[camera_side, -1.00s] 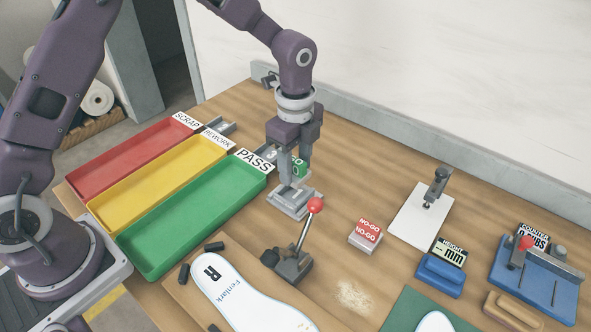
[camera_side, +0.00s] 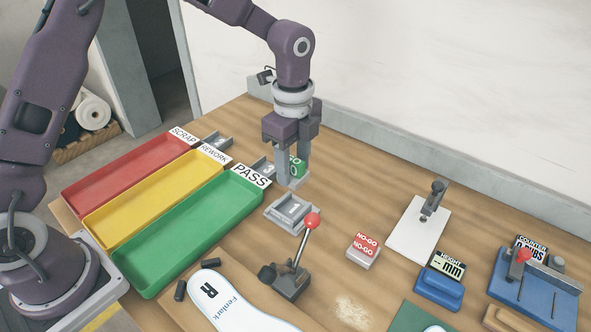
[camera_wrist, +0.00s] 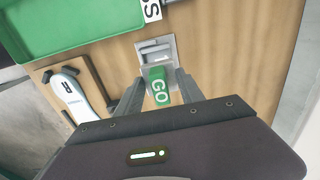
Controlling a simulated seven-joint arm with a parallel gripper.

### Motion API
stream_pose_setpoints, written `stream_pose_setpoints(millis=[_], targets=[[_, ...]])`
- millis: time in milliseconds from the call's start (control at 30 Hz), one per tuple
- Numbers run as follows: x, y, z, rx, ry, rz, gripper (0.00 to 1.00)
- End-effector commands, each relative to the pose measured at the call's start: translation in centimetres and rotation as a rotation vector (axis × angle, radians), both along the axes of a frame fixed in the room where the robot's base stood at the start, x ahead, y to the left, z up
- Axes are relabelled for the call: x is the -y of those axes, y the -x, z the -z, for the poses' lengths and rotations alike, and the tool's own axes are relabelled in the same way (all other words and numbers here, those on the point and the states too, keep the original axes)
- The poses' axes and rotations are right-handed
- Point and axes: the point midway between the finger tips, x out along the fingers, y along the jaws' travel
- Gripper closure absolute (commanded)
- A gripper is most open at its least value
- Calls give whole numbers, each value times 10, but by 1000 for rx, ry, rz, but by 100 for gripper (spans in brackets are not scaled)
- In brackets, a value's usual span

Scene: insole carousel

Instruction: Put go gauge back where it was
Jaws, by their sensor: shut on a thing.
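The green go gauge (camera_side: 298,166), lettered GO, is between the fingers of my gripper (camera_side: 291,182), which is shut on it. The fingers partly cover it in the side view. In the wrist view the go gauge (camera_wrist: 160,88) sits between the two fingertips, its lettering facing the camera. The gauge appears held above the bench, behind a grey holder marked 1 (camera_side: 292,211). In the wrist view this holder (camera_wrist: 156,52) shows just beyond the gauge. I cannot tell the exact height of the gauge.
Red (camera_side: 125,177), yellow (camera_side: 155,198) and green (camera_side: 185,235) trays lie left, with more grey holders (camera_side: 214,141) behind. A red-knobbed lever clamp (camera_side: 291,280) stands in front. The red-and-white NO-GO gauge (camera_side: 362,252) is to the right. Bare bench lies right of my gripper.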

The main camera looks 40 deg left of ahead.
Motion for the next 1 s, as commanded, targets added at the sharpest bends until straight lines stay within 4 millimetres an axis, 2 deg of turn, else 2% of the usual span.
stream_pose_setpoints(millis=[200, 333, 500, 667, 800, 867, 1000], targets=[[62, -3, 3, 1, 1, 8, 100], [89, 0, 10, -1, 0, 6, 100], [93, 1, 50, -3, -1, 1, 100], [93, 0, 72, -2, 0, 2, 100], [92, 1, 96, -3, -1, 1, 100], [92, 0, 104, -2, -1, 1, 100], [92, 0, 104, 1, 1, 1, 100]])
